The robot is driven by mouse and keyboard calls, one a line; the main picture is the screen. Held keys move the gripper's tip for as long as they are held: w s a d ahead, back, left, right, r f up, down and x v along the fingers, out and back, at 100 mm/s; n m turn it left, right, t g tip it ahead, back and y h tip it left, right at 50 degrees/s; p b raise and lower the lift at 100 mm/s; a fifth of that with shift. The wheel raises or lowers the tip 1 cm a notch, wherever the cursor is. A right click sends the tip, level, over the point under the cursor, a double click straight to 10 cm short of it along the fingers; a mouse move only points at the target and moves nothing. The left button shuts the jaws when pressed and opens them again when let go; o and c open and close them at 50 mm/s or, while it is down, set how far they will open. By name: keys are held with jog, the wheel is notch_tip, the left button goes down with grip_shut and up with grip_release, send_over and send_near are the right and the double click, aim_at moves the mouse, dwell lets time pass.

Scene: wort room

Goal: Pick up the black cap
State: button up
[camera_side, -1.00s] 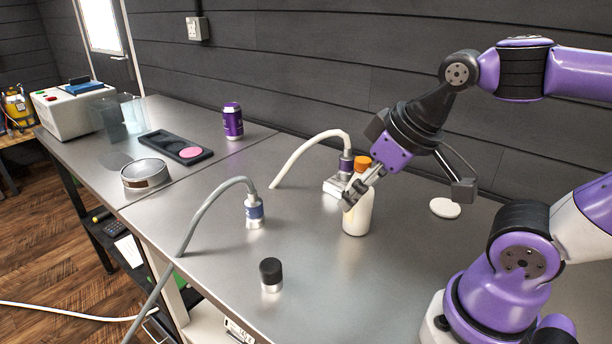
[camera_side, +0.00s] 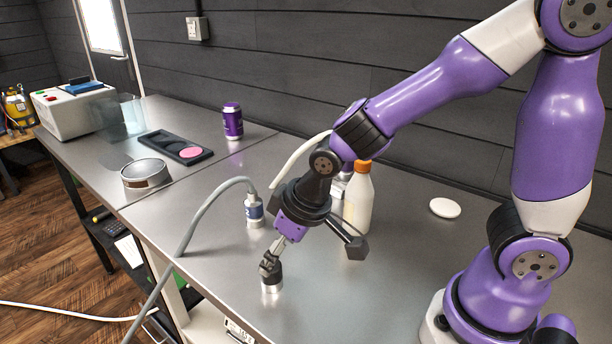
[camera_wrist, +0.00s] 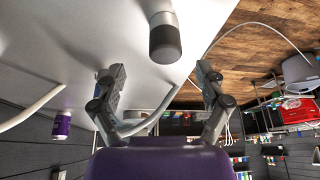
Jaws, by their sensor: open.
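The black cap (camera_wrist: 165,43) tops a short silver cylinder (camera_side: 271,287) standing upright near the front edge of the metal bench. In the side view my gripper (camera_side: 269,266) is tilted down at the cap and hides much of it. In the wrist view my gripper (camera_wrist: 161,72) is open, with its two fingers spread wide. The cap shows past the fingertips, roughly centred between them, with nothing held. I cannot tell whether a finger touches the cap.
A white bottle with an orange lid (camera_side: 358,205) stands behind my wrist. A grey hose with a blue-banded fitting (camera_side: 254,211) is to the left of my gripper. A white disc (camera_side: 445,208) lies at right. A purple can (camera_side: 232,121) and black tray (camera_side: 165,142) are farther back.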

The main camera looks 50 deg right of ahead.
aim_at(271, 275)
jog(key=x, duration=0.5)
jog(key=shift+s+a+f, duration=0.15)
jog(key=shift+a+f, duration=0.2)
jog(key=c, duration=1.3)
